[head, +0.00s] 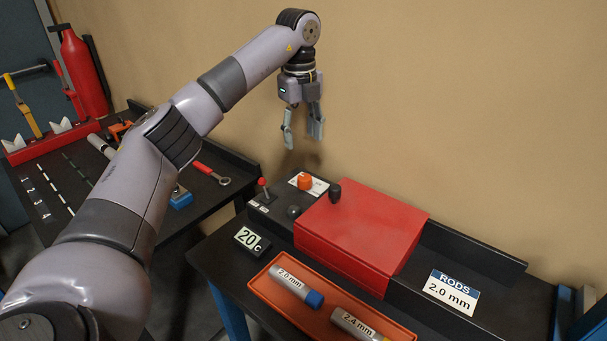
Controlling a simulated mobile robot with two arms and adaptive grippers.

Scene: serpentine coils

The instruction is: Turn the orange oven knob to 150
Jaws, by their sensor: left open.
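The orange oven knob (304,181) sits on a white dial plate (318,187) on the dark panel at the left of the red oven (360,235). The marks on the plate are too small to read. A display (252,241) in front of the panel reads 20 C. My left gripper (302,140) points down above and a little behind the knob in the picture, open and empty, with clear space between its fingertips and the knob. My right gripper is not in view.
A red-tipped lever (263,185) and a dark knob (334,192) stand near the orange knob. An orange tray (270,293) holds rods marked 2.0 mm and 2.4 mm. A RODS sign (451,292) stands at right. A tool bench (225,200) is at left.

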